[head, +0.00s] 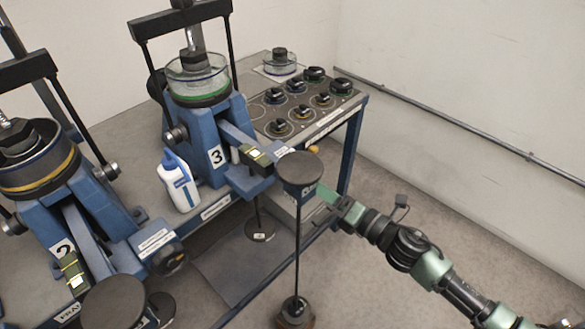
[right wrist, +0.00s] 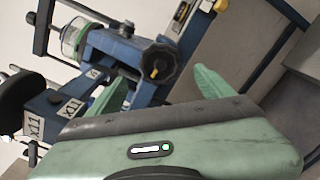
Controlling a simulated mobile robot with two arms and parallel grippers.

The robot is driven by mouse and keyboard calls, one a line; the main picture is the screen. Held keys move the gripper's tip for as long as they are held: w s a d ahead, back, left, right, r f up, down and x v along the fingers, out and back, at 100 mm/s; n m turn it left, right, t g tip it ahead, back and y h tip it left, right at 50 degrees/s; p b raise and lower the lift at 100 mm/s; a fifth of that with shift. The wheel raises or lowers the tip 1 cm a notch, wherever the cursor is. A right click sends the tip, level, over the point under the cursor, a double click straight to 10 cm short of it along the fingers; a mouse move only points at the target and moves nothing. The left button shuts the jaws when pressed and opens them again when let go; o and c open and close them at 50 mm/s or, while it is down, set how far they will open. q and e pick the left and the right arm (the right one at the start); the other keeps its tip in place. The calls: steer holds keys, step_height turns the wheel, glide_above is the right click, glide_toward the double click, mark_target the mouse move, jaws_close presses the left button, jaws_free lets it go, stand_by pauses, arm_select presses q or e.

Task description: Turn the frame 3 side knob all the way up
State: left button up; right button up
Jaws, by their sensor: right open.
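Frame 3 (head: 202,135) is a blue lever frame with a white "3" label and a glass cup on top. In the right wrist view a black lobed side knob (right wrist: 160,63) with a yellow mark sits on the blue frame (right wrist: 118,45). In the head view I cannot clearly make out this knob near the black disc (head: 299,167). My right gripper (head: 327,194) is beside the front end of frame 3. Its green fingers (right wrist: 160,82) are open and apart, with the knob showing between and beyond them. Nothing is between the fingers. My left gripper is not in view.
Frame 2 (head: 95,215) stands at the left with its own black side knob (head: 168,260). A white and blue bottle (head: 180,183) stands between the frames. A panel with several black knobs (head: 300,105) lies behind. A thin rod (head: 297,250) runs down below the disc.

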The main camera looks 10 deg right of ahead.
steer(key=x, duration=0.9)
steer(key=shift+s+d+f, duration=0.1)
steer(key=c, duration=0.5)
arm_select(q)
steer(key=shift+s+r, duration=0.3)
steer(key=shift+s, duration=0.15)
arm_select(e)
jaws_close()
steer(key=m+p, duration=0.2)
steer(key=m, duration=0.2)
steer(key=m+p, duration=0.3)
steer(key=m, duration=0.2)
steer(key=shift+r+m, duration=0.25)
steer(key=shift+m, duration=0.05)
steer(key=shift+m+p, duration=0.4)
steer(key=shift+m, duration=0.4)
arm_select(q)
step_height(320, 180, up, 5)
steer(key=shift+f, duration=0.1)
arm_select(e)
steer(key=o, duration=0.5)
jaws_free()
steer(key=shift+f, duration=0.25)
arm_select(q)
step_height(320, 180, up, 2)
steer(key=shift+p, duration=0.75)
arm_select(e)
steer(key=v, duration=0.6)
